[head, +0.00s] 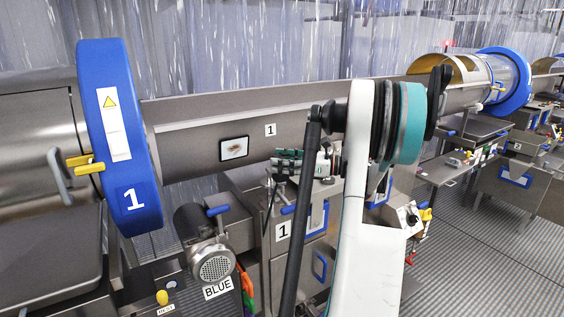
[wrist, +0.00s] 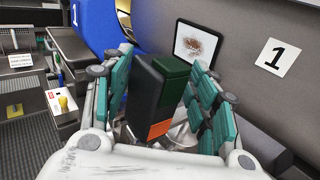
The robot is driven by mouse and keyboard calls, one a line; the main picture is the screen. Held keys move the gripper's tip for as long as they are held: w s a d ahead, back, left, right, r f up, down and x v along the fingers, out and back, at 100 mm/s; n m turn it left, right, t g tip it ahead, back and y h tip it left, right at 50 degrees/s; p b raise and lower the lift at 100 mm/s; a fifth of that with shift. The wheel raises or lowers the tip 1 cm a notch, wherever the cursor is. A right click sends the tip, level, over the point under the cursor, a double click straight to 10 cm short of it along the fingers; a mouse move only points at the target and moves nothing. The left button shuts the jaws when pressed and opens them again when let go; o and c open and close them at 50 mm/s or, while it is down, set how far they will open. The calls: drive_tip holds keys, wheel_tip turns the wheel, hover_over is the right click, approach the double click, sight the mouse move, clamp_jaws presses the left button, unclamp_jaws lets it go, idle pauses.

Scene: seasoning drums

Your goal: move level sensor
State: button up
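A boxy dark thing, black and dark green with an orange patch, which I take to be the level sensor (wrist: 146,92), stands between the two teal-padded fingers of my gripper (wrist: 160,75) in the wrist view. The pads lie close along its left and right sides, but I cannot tell whether they press on it. In the head view my gripper (head: 289,160) is in front of the grey drum, just below the screen and the number 1 label. The sensor is hard to make out there, and my arm hides what lies to the right.
The blue drum ring (head: 120,130) marked 1 stands at the left. A motor (head: 208,250) sits below the drum. A small screen (head: 234,148) is on the drum wall, and it also shows in the wrist view (wrist: 196,46). A grated floor (head: 455,240) is clear at the right.

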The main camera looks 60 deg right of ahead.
drive_tip(key=s+d, duration=0.4)
drive_tip(key=d, duration=0.2)
drive_tip(key=shift+d+r, duration=0.15)
drive_tip(key=shift+d, duration=0.25)
drive_tip(key=shift+o, duration=0.2)
drive_tip(key=shift+d+r, duration=0.1)
drive_tip(key=shift+d, duration=0.35)
drive_tip(key=o, duration=0.3)
drive_tip(key=shift+w+d, duration=0.2)
drive_tip(key=shift+w, duration=0.35)
drive_tip(key=s+d, duration=0.2)
drive_tip(key=s+d+f, duration=0.1)
drive_tip(key=s+d, duration=0.1)
drive_tip(key=c, duration=0.3)
drive_tip(key=shift+s+d+r, duration=0.2)
drive_tip(key=shift+s+d, duration=0.5)
drive_tip(key=shift+s, duration=0.15)
drive_tip(key=shift+c, duration=0.2)
drive_tip(key=shift+w, duration=0.1)
